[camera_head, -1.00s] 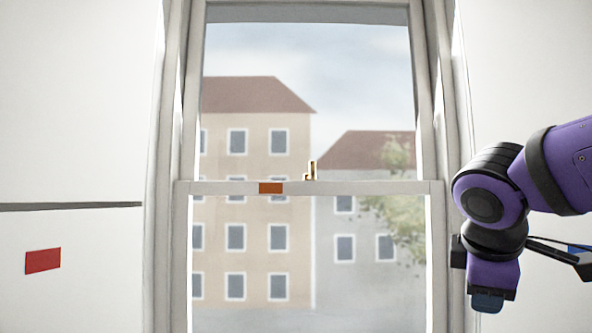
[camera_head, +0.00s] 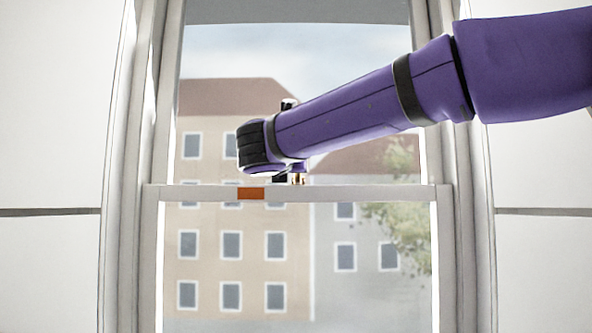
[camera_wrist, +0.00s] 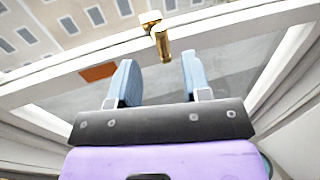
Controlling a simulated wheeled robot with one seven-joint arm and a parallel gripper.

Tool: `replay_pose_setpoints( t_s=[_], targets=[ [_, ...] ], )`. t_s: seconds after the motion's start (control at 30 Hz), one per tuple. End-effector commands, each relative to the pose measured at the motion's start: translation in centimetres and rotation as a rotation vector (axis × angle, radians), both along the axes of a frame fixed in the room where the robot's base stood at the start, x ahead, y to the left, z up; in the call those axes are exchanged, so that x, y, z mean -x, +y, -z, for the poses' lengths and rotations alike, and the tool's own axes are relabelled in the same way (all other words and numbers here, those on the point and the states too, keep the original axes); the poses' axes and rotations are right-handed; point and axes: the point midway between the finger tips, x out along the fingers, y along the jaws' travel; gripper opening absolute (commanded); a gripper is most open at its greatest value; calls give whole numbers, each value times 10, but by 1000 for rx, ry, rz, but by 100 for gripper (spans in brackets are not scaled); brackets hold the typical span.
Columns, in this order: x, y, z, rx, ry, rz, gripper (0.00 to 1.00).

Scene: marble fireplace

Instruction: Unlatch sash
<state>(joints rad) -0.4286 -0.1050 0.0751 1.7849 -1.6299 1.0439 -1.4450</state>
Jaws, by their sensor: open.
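The sash window's meeting rail (camera_head: 350,193) runs across the middle of the head view. The brass latch (camera_head: 297,179) sits on top of this rail, mostly hidden behind my arm. In the wrist view the latch (camera_wrist: 161,42) shows as a brass lever and base on the rail (camera_wrist: 215,38). My gripper (camera_wrist: 156,75) is open, with two blue fingers apart. The latch lies just beyond the fingertips, roughly in line with the gap between them. Nothing is seen between the fingers.
An orange patch (camera_head: 251,193) marks the rail left of the latch; it also shows in the wrist view (camera_wrist: 98,72). White window jambs (camera_head: 452,240) stand at both sides. Buildings show through the glass. White wall panels flank the window.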

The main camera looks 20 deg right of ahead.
Motion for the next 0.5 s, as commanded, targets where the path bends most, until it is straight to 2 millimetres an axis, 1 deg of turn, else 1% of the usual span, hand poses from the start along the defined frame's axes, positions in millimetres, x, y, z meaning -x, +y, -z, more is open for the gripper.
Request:
replay_pose_setpoints(
  t_s=[0.03, 0.3, 0.5],
  targets=[
    [-8, -5, 1, 0, 2, 2, 44],
    [-49, -30, 1, -2, 2, 3, 44],
    [-69, -42, 1, -3, 2, 1, 44]
  ],
)
